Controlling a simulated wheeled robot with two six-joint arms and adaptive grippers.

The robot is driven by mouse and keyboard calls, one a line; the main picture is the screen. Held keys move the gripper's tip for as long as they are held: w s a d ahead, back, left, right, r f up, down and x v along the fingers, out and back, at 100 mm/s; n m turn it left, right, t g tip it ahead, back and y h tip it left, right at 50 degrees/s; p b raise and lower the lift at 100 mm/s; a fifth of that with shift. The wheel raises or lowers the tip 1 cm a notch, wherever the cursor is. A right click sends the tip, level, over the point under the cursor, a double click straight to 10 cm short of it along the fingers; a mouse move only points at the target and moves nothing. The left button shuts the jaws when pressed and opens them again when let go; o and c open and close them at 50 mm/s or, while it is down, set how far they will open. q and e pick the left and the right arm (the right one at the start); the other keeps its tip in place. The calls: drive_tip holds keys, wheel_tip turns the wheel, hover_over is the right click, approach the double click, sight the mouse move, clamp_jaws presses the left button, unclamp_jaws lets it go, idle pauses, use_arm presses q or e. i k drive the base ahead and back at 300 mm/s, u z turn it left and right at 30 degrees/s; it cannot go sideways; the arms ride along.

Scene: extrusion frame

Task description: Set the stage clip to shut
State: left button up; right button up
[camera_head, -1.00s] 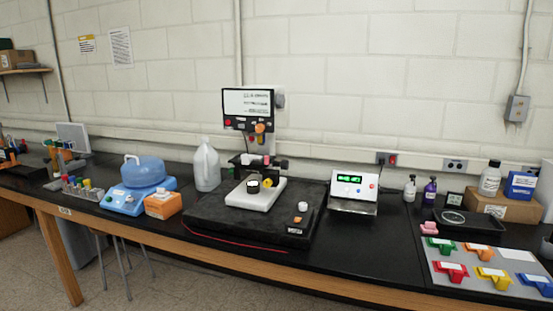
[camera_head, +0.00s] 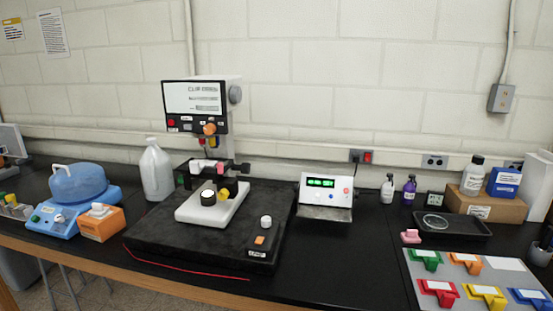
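A microscope-like instrument stands on a dark slab (camera_head: 165,240) on the bench. Its screen (camera_head: 193,98) has a top line that seems to begin with "CLIP"; the rest is too small to read. Below the screen is the dark stage (camera_head: 197,169) with a small pink part (camera_head: 219,169) near it. Which part is the stage clip, and whether it is open or shut, I cannot tell. Neither of my grippers is in view.
Left of the instrument stand a white jug (camera_head: 156,170), an orange box (camera_head: 101,222) and a blue device (camera_head: 65,215). Right are a white meter (camera_head: 327,189), small bottles, a black tray (camera_head: 452,222) and a board of coloured clips (camera_head: 451,272). Bare bench lies right of the slab.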

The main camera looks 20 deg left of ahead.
sight(220, 166)
drive_tip(key=i, duration=0.85)
drive_tip(key=u, duration=0.35)
